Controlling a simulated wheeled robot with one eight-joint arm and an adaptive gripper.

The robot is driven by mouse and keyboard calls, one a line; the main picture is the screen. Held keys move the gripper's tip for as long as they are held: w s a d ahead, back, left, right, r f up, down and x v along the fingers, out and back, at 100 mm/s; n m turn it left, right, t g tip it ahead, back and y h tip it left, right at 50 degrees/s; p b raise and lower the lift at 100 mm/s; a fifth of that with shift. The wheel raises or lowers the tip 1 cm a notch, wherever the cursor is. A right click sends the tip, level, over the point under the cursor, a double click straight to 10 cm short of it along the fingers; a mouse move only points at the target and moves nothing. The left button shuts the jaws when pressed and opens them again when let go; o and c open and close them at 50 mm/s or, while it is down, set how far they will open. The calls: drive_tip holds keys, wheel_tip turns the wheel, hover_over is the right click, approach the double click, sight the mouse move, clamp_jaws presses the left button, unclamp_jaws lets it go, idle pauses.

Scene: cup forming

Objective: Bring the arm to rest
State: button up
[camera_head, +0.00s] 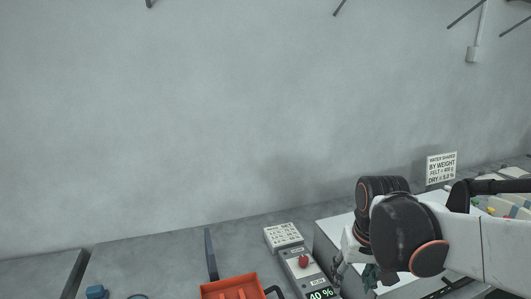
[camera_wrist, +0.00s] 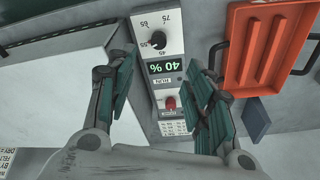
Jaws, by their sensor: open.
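My arm (camera_head: 455,240) reaches in from the right side of the head view and bends down over the bench. My gripper (camera_wrist: 160,90) shows in the wrist view with its two green-padded fingers wide apart and nothing between them. A control box (camera_wrist: 158,45) with a black knob, a display reading 40 % and a red knob lies below, seen between the fingers. In the head view the same control box (camera_head: 302,268) stands just left of the gripper, which is mostly hidden by my arm there.
An orange tray (camera_head: 228,284) lies left of the control box. A white-topped box (camera_head: 330,232) stands beside my arm. A sign (camera_head: 441,168) stands at the back right. The bench's left part (camera_head: 150,262) is mostly clear.

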drive_tip(key=s+r+n+t, duration=0.1)
drive_tip(key=s+t, duration=0.4)
drive_tip(key=s, duration=0.5)
drive_tip(key=shift+v, duration=0.95)
drive_tip(key=shift+w+a+r, duration=0.1)
drive_tip(key=shift+w, duration=0.1)
idle(0.8)
